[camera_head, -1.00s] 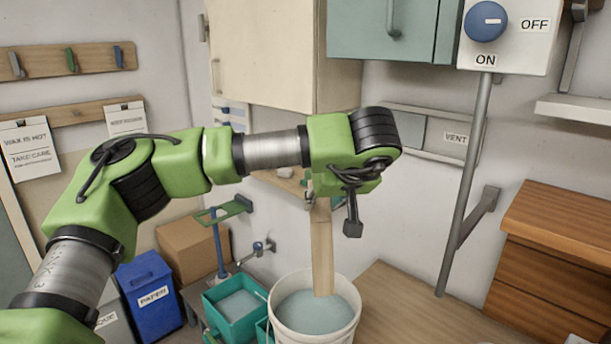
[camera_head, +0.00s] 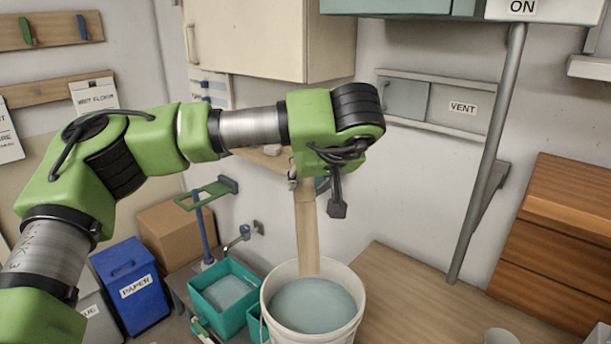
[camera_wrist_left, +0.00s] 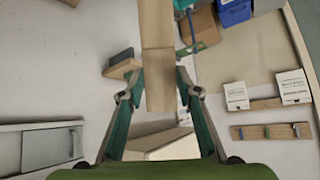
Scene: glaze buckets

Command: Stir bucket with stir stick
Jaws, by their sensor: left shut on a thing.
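A white bucket (camera_head: 271,314) of blue-grey glaze (camera_head: 312,304) stands at the bottom centre of the head view. My left gripper (camera_head: 307,187) is above it, mostly hidden by its own wrist. It is shut on the flat wooden stir stick (camera_head: 306,235), which hangs nearly upright. The stick's lower end shows at the far side of the bucket's opening; I cannot tell whether it dips into the glaze. In the left wrist view, the stick (camera_wrist_left: 157,55) runs between the two teal fingers (camera_wrist_left: 158,97). My right gripper is not in view.
A teal tub (camera_head: 242,311) stands close left of the bucket, with a blue PAPER bin (camera_head: 128,280) and a cardboard box (camera_head: 176,235) beyond. Wooden drawers (camera_head: 560,240) and a slanting grey pipe (camera_head: 490,150) are at right. The wooden top (camera_head: 420,295) right of the bucket is mostly bare.

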